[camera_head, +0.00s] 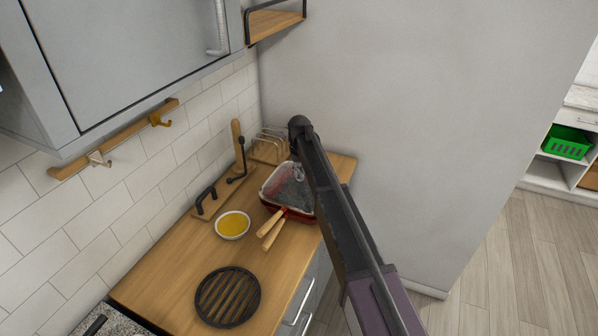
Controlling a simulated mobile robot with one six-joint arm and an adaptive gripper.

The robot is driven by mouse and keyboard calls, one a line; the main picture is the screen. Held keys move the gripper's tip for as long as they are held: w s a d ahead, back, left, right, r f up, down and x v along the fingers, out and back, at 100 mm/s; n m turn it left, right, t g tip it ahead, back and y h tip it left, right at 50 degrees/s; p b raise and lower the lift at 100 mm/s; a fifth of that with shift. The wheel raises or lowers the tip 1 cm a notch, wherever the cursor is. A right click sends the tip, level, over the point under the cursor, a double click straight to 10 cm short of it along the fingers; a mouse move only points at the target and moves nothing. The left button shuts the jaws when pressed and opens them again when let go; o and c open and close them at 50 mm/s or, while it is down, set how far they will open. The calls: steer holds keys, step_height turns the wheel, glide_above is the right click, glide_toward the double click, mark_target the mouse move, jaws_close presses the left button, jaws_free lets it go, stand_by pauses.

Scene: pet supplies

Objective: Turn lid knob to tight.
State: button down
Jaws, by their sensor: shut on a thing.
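My arm (342,205) rises from the lower right to a dark joint (300,124) above the far end of the counter. My gripper is not visible; the arm covers part of this area. A red-rimmed dish (268,198) with a grey, glassy top or inside stands under the arm, its right part covered. A small grey shape (297,171) shows at the dish's back edge beside the arm; I cannot tell what it is. No lid knob or tight mark can be made out.
Two wooden handles (272,228) stick out at the dish's front. A bowl of yellow stuff (233,225), a black round trivet (228,297) and a wire rack (271,141) share the wooden counter (165,270). A wall cabinet (130,50) overhangs the left. Floor is clear at right.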

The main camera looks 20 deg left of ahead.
steer(key=m, duration=0.4)
steer(key=shift+d+m, duration=0.1)
steer(key=shift+m, duration=0.3)
steer(key=m, duration=0.5)
steer(key=shift+d, duration=0.1)
steer(key=c, duration=0.6)
jaws_free()
steer(key=shift+w, duration=0.1)
steer(key=shift+n, duration=0.3)
